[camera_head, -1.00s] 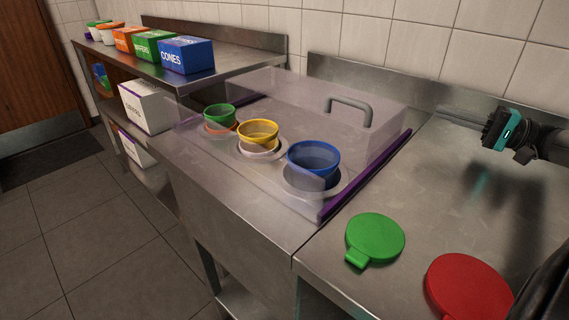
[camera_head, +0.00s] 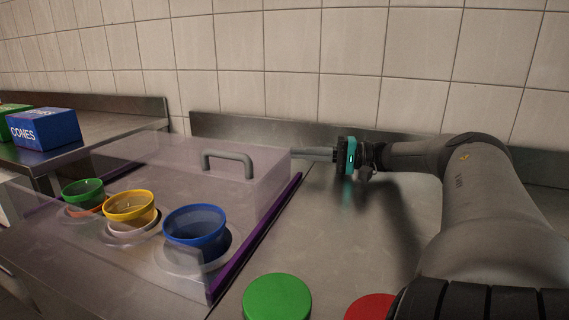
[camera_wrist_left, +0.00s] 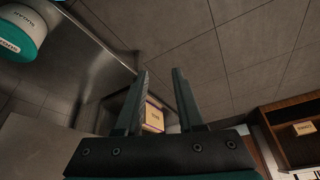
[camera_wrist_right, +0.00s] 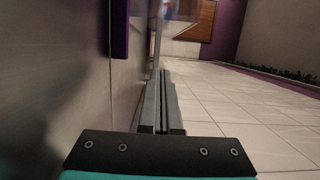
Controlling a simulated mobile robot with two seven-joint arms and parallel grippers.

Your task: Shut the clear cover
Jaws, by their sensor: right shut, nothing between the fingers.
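The clear cover (camera_head: 270,180) is a see-through box on the steel counter, with a grey handle (camera_head: 229,160) on its top towards the back. The green bowl (camera_head: 83,190), yellow bowl (camera_head: 130,206) and blue bowl (camera_head: 196,227) show in a row at its front side. I cannot tell exactly how far it covers them. My right gripper (camera_head: 304,154) is shut and empty, its fingers pointing left at the cover's back right side; contact is unclear. Its closed fingers fill the middle of the right wrist view (camera_wrist_right: 165,85). My left gripper (camera_wrist_left: 160,80) is open and empty, over the floor.
A purple strip (camera_head: 262,233) runs along the cover's right edge. A green lid (camera_head: 277,298) and a red lid (camera_head: 369,307) lie on the right counter. A blue cones box (camera_head: 45,129) stands on the left shelf. The tiled wall closes off the back.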

